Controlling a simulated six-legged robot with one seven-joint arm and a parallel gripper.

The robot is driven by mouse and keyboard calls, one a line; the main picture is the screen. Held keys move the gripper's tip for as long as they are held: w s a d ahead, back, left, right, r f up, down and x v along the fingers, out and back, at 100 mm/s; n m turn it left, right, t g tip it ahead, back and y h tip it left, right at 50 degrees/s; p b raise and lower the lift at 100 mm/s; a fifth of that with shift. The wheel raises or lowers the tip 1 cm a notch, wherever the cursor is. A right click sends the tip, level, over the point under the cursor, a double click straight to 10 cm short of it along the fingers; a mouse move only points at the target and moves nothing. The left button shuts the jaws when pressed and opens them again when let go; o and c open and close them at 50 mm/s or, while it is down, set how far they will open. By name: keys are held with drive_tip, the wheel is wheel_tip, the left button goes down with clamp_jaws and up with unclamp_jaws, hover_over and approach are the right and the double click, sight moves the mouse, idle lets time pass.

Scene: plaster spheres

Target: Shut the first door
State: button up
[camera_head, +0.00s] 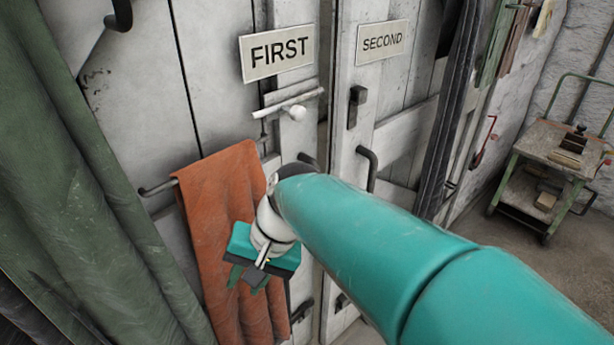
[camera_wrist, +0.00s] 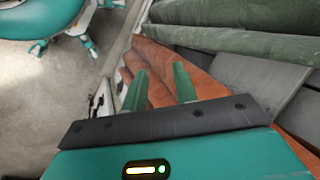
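The first door (camera_head: 215,80) is a worn white plank door with a "FIRST" sign (camera_head: 276,53), left of the second door (camera_head: 398,130) with its "SECOND" sign (camera_head: 383,42). A dark gap shows between the two doors; I cannot tell how far the first door stands ajar. It carries a rod-like latch with a white knob (camera_head: 297,112) and a rail hung with an orange cloth (camera_head: 222,190). My gripper (camera_head: 246,277) is in front of the cloth, its fingers apart. In the wrist view, the cloth (camera_wrist: 197,60) shows behind and between the fingers (camera_wrist: 160,78); contact is unclear.
Green curtain-like cloth (camera_head: 75,150) hangs at the left. The second door has a dark latch (camera_head: 355,106) and a curved handle (camera_head: 368,168). A wheeled cart (camera_head: 550,140) with small items stands at the right. Bare floor (camera_wrist: 50,100) shows left in the wrist view.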

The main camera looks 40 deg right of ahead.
drive_tip(key=w+d+m+t+y, duration=0.3)
drive_tip(key=d+m, duration=0.4)
drive_tip(key=w+d+m+t+y, duration=0.3)
drive_tip(key=d+m, duration=0.4)
drive_tip(key=s+d+f+m+t+h, duration=0.1)
drive_tip(key=d+m+t+h, duration=0.3)
drive_tip(key=d, duration=0.5)
drive_tip(key=s+d+m+t+h, duration=0.15)
drive_tip(key=d+m+t, duration=0.25)
drive_tip(key=d+m, duration=0.45)
drive_tip(key=w+a+n, duration=0.2)
drive_tip(key=w+a, duration=0.1)
drive_tip(key=w, duration=1)
drive_tip(key=shift+s, duration=0.1)
clamp_jaws()
